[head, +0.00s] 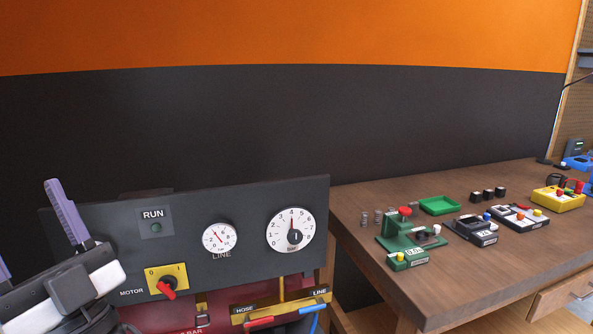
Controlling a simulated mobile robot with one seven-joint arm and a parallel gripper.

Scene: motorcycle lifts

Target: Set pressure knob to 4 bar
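The left finger is mostly cut off by the picture edge. The gripper is well to the left of the knob, not touching it.
The panel also carries a LINE gauge (220,238), a RUN lamp (155,227) and a red motor switch (167,287) on a yellow plate. Hose fittings (285,311) sit below. A wooden bench (375,275) at right holds a green press (407,240) and small devices.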

